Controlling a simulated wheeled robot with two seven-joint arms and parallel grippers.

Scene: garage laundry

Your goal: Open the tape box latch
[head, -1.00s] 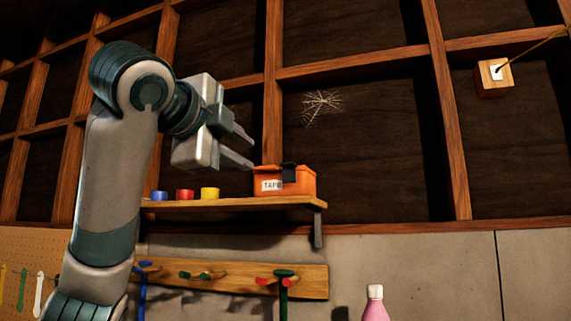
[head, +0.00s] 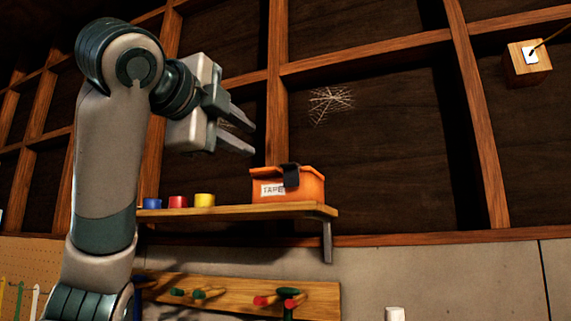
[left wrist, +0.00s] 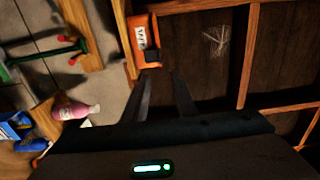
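The orange tape box (head: 262,188) sits on the wooden shelf with a white "TAPE" label on its front. Its dark latch (head: 291,176) hangs over the front at the top edge. In the left wrist view the tape box (left wrist: 139,36) shows at the top, turned on its side, with the latch (left wrist: 152,55) dark and partly merged with shadow. My left gripper (head: 242,138) is open and empty, above and to the left of the box, apart from it. Its two fingers also show in the left wrist view (left wrist: 164,90). My right gripper is in neither view.
The shelf (head: 240,211) also holds a blue, a red and a yellow tape roll (head: 204,200) left of the box. A peg rail (head: 225,292) with hung tools is below. A wooden switch block (head: 527,64) is at upper right. Space right of the box is clear.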

